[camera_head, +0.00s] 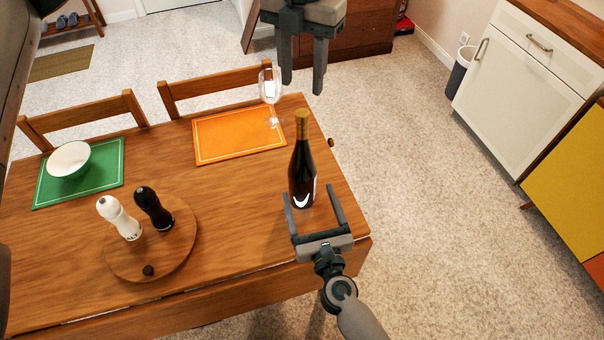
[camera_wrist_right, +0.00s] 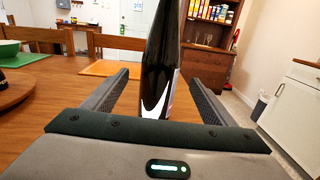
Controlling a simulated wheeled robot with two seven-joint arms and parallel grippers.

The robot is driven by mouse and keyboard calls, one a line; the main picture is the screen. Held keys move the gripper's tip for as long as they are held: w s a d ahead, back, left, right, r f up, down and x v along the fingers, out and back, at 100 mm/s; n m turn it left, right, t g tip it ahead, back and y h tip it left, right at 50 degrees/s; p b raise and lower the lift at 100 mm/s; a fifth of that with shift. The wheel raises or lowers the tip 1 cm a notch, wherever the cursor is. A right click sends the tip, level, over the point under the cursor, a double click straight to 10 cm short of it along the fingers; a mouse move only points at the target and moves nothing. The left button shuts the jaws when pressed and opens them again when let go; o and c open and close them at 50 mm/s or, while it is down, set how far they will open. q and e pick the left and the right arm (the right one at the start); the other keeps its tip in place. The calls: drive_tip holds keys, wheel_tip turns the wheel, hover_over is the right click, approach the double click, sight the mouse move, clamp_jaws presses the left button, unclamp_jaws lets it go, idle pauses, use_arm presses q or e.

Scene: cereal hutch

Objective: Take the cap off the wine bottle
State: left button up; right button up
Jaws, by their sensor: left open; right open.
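A dark wine bottle (camera_head: 301,168) with a gold cap (camera_head: 302,121) stands upright near the right end of the wooden table. The bottle body (camera_wrist_right: 157,70) also fills the middle of the right wrist view, where its top is out of frame. My right gripper (camera_head: 314,190) is open at the bottle's lower part, with one finger on each side; the wrist view shows gaps between the fingers and the glass. My left gripper (camera_head: 302,90) is open and empty, high up with its fingers pointing down, and appears just above the cap in the head view.
A wine glass (camera_head: 271,90) stands by the orange placemat (camera_head: 238,134) behind the bottle. A bowl (camera_head: 69,160) on a green placemat (camera_head: 105,184) and a round board (camera_head: 180,245) with white (camera_head: 118,216) and black (camera_head: 154,208) mills are to the left. The table's right edge is close.

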drive_tip(key=x, duration=1.2)
